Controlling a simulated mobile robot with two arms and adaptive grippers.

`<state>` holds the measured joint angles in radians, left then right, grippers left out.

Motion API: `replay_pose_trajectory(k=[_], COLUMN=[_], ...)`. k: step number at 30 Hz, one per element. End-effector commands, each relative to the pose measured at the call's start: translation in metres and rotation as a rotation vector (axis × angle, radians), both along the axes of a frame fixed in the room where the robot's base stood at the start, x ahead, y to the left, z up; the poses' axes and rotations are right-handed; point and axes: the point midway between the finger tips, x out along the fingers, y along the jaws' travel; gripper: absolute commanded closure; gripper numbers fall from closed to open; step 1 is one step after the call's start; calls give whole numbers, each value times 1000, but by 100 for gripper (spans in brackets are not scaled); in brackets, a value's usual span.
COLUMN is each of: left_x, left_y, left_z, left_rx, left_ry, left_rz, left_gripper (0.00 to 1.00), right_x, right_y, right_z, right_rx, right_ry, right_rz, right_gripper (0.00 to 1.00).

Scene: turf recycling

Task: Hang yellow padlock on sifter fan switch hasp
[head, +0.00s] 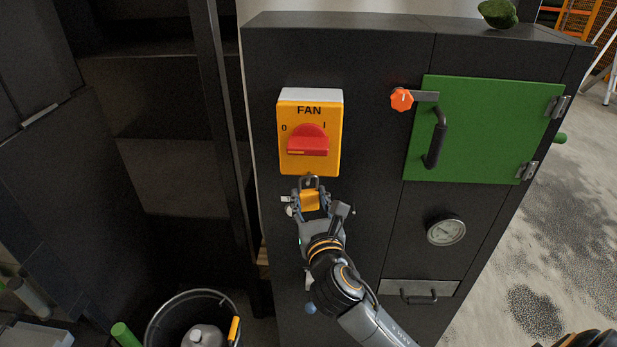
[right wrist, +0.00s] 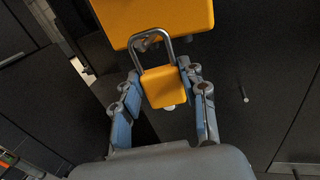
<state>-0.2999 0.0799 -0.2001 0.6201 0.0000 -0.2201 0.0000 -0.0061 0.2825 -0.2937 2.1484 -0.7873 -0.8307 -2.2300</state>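The yellow padlock (head: 310,200) is upright just below the fan switch, a yellow box (head: 309,164) with a red knob (head: 307,142) marked FAN. My right gripper (head: 311,202) has its fingers on both sides of the padlock body, and they seem to touch it. In the right wrist view the padlock (right wrist: 163,87) sits between the blue-grey fingertips (right wrist: 160,78), its shackle pointing up at the metal hasp (right wrist: 150,40) under the switch box (right wrist: 155,15). I cannot tell whether the shackle passes through the hasp.
The dark cabinet also bears a green door (head: 480,130) with a black handle (head: 436,140), an orange knob (head: 401,99), a gauge (head: 446,230) and a drawer handle (head: 418,298). A black bucket (head: 160,318) stands at lower left. Open floor (head: 545,270) lies to the right.

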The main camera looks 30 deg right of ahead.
Motion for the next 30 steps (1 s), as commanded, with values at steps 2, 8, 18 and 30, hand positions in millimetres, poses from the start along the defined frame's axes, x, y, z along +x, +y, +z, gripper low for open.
replay_pose_trajectory(k=[2,8,18,30], left_x=[0,0,-1,0], left_y=[0,0,1,0], left_z=[0,0,0,0], left_rx=[0,0,1,0], left_ry=[0,0,1,0], left_rz=[0,0,0,0], left_gripper=[100,100,100,100], right_x=[0,0,-14,-93], right_y=[0,0,4,25], right_z=[0,0,-1,-1], right_rx=[0,0,0,2], right_ry=[-1,0,2,4], right_rz=[0,0,3,1], right_gripper=[43,31,31,31])
